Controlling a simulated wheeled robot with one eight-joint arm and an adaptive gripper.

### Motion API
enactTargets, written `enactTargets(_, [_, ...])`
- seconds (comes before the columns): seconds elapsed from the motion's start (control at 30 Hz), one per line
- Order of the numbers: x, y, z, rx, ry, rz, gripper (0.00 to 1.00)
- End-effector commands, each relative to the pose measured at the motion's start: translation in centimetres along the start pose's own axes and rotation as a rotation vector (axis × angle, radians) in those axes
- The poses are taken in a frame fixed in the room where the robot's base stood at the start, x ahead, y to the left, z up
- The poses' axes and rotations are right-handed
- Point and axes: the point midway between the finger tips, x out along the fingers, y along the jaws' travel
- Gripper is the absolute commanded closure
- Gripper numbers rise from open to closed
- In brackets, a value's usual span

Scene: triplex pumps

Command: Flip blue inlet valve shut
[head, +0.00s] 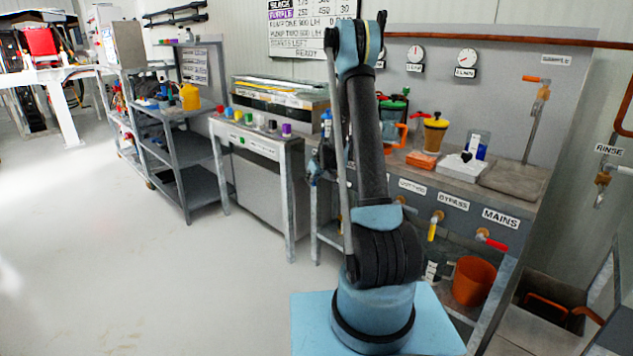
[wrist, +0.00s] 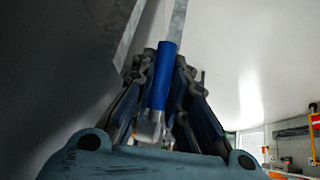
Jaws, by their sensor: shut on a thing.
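The blue inlet valve handle (wrist: 160,75) stands upright in the wrist view, between the two fingers of my gripper (wrist: 162,68). The fingers are shut on it, and its grey metal end shows below the blue sleeve. In the head view my gripper (head: 314,172) is left of my arm, at the left end of the sink bench. The blue handle cannot be made out there, and my arm hides part of the bench front. The valve body is not clearly seen in either view.
A yellow bypass valve handle (head: 432,230) and a red mains valve handle (head: 494,242) are on the bench front, right of my arm. An orange bucket (head: 472,281) is below. A side table (head: 250,144) stands left of my gripper. The floor (head: 150,270) at left is clear.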

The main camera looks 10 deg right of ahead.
Motion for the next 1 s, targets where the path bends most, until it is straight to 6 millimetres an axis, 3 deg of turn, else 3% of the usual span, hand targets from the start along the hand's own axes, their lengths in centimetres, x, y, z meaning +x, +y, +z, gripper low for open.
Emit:
enactTargets(0.17, [0.0, -0.1, 0.0, -0.001, 0.0, 0.0, 1.0])
enactTargets(0.2, [0.0, -0.1, 0.0, -0.001, -0.001, 0.0, 0.81])
enactTargets(0.23, [0.0, -0.1, -0.1, -0.001, -0.001, 0.0, 0.76])
enactTargets(0.67, [-0.3, -0.2, -0.1, -0.002, -0.001, -0.001, 0.76])
enactTargets(1.0, [-4.3, -0.2, 0.0, -0.001, -0.001, -0.001, 0.76])
